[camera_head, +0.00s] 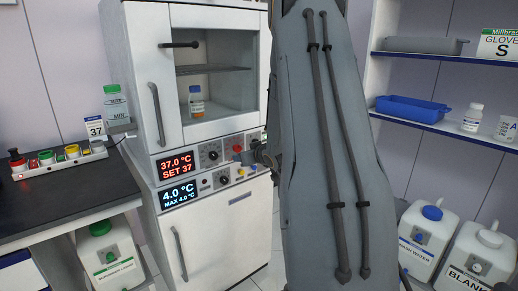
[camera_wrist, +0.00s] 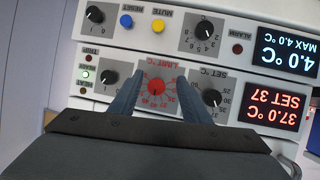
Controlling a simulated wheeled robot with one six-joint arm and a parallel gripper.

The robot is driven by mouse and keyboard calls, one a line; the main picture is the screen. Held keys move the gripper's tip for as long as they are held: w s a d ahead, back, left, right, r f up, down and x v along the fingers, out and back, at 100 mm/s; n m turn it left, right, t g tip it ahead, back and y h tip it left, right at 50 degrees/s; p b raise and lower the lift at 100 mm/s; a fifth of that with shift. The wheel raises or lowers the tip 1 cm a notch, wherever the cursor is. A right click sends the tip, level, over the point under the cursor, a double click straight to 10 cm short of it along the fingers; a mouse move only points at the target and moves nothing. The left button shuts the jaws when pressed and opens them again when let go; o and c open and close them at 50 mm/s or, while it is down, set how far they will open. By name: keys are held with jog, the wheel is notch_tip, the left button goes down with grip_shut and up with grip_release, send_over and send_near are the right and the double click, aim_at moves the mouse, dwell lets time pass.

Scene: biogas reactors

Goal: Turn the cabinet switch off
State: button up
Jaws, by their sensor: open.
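The white cabinet (camera_head: 150,100) stands in the middle of the head view, with two control rows. In the upside-down wrist view, one black rotary switch marked 0 and 1 (camera_wrist: 110,77) is in the row with the 37.0 °C display, beside green READY and red lamps. Another black 0/1 switch (camera_wrist: 95,14) is in the 4.0 °C row. I cannot tell either switch's position surely. My gripper (camera_wrist: 160,80) is open and empty, its fingers either side of the red LIMIT knob (camera_wrist: 156,87) in the picture; contact cannot be told. In the head view my gripper (camera_head: 255,156) is at the panel, partly hidden.
The 37.0 °C display (camera_head: 177,164) and 4.0 °C display (camera_head: 178,194) are lit. Blue button (camera_wrist: 126,21), yellow MUTE button (camera_wrist: 158,25) and SET knob (camera_wrist: 211,97) are close by. A bench (camera_head: 60,200) stands left; a shelf with a blue tray (camera_head: 412,109) is right.

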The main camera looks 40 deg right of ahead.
jog(key=s+d+n+t+y+b, duration=0.1)
jog(key=d+t, duration=0.2)
jog(key=d, duration=0.3)
jog(key=s+d+t+y, duration=0.1)
jog(key=s+d+t, duration=0.1)
jog(key=d, duration=0.3)
jog(key=w, duration=0.7)
jog(key=shift+w+p, duration=0.35)
jog(key=shift+w, duration=0.05)
jog(key=shift+d, duration=0.1)
jog(key=c, duration=1)
